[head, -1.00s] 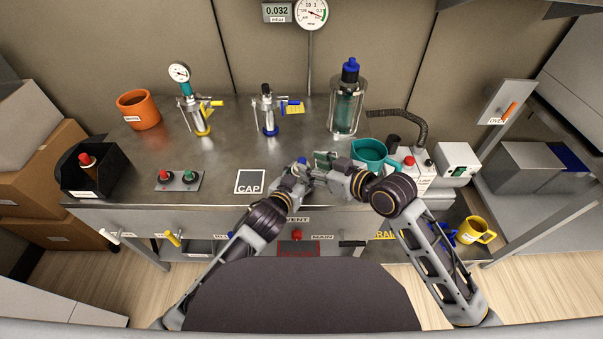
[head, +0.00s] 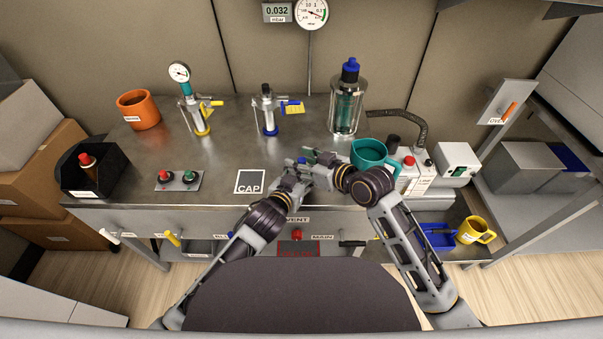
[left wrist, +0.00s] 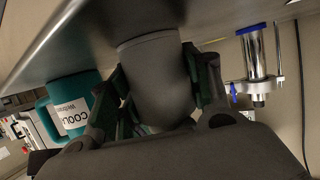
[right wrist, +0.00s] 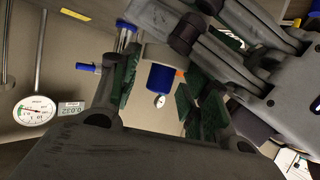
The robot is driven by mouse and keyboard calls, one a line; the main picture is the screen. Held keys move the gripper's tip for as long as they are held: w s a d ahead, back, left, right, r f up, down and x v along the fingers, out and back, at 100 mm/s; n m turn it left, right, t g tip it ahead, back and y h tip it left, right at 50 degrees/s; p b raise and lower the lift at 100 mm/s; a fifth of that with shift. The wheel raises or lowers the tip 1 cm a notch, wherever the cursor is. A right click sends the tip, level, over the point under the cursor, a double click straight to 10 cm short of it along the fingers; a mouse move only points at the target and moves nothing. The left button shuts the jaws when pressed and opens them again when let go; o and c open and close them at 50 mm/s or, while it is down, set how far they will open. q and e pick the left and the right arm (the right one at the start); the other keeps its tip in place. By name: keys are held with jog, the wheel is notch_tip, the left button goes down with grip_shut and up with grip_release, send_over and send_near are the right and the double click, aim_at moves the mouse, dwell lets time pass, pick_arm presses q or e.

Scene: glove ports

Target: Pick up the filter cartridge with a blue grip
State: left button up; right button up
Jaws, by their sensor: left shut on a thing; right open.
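A filter cartridge shows as a plain grey cylinder (left wrist: 155,75) between the green-padded fingers of my left gripper (left wrist: 160,105) in the left wrist view. Its blue grip (right wrist: 161,77) shows in the right wrist view, and a small blue spot (head: 301,160) shows in the head view. My left gripper is shut on the cartridge above the bench front. My right gripper (right wrist: 160,95) is open, with its fingers on either side of the blue grip in its view. Contact there cannot be told. The two grippers are close together, and they hide much of the cartridge in the head view.
A teal jug (head: 372,157) stands close right of the grippers. A glass canister with a blue top (head: 346,105), a blue-footed cylinder (head: 268,115) and a yellow-footed gauge cylinder (head: 197,115) stand behind. The CAP square (head: 250,182) lies left. The bench middle is clear.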

jog(key=shift+w+a+f, duration=0.1)
jog(key=shift+f, duration=0.05)
jog(key=shift+c, duration=0.6)
jog(key=c, duration=0.8)
jog(key=shift+o, duration=0.2)
jog(key=shift+r, duration=5.1)
pick_arm(q)
jog(key=o, duration=1.1)
